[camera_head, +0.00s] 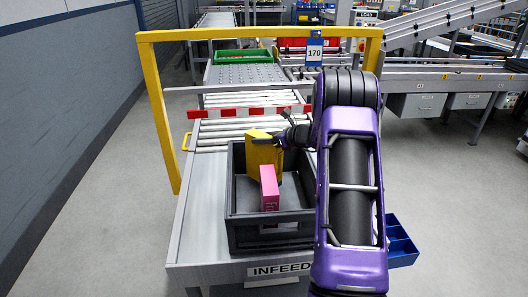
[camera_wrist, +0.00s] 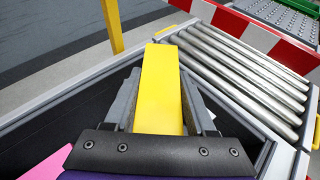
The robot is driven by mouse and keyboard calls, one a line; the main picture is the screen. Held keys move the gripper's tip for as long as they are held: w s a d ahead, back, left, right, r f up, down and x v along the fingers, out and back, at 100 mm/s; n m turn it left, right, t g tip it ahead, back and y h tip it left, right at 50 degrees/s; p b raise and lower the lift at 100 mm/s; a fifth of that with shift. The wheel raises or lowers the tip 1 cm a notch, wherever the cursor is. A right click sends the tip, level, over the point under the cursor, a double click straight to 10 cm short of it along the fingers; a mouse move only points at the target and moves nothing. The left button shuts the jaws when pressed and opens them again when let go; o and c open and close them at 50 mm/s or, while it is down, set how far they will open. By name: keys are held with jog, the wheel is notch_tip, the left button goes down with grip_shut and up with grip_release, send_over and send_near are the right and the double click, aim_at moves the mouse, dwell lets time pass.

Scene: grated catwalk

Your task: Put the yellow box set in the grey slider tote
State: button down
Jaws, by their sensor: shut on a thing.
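The yellow box (camera_head: 262,158) is in my gripper (camera_head: 277,140), upright at the back of the grey tote (camera_head: 250,236). Its top stands above the tote's back rim, and its lower part reaches inside the walls. I cannot tell whether it touches the tote floor. In the wrist view my gripper's fingers (camera_wrist: 160,100) are shut on both sides of the yellow box (camera_wrist: 161,80). A pink box (camera_head: 269,188) stands in the tote just in front of the yellow one; its edge shows in the wrist view (camera_wrist: 48,163). My arm covers the tote's right side.
The tote sits on a grey infeed table (camera_head: 196,225). Behind it are rollers (camera_head: 225,130), a red-white striped bar (camera_head: 240,112) and a yellow frame (camera_head: 158,110) with a 170 sign (camera_head: 314,50). A blue bin (camera_head: 400,243) hangs at the right.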

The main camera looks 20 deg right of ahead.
jog(key=shift+f, duration=1.85)
jog(key=c, duration=0.7)
grip_release()
jog(key=shift+f+b, duration=0.15)
jog(key=shift+b, duration=0.15)
jog(key=o, duration=0.5)
jog(key=shift+r, duration=0.2)
jog(key=v, duration=1.2)
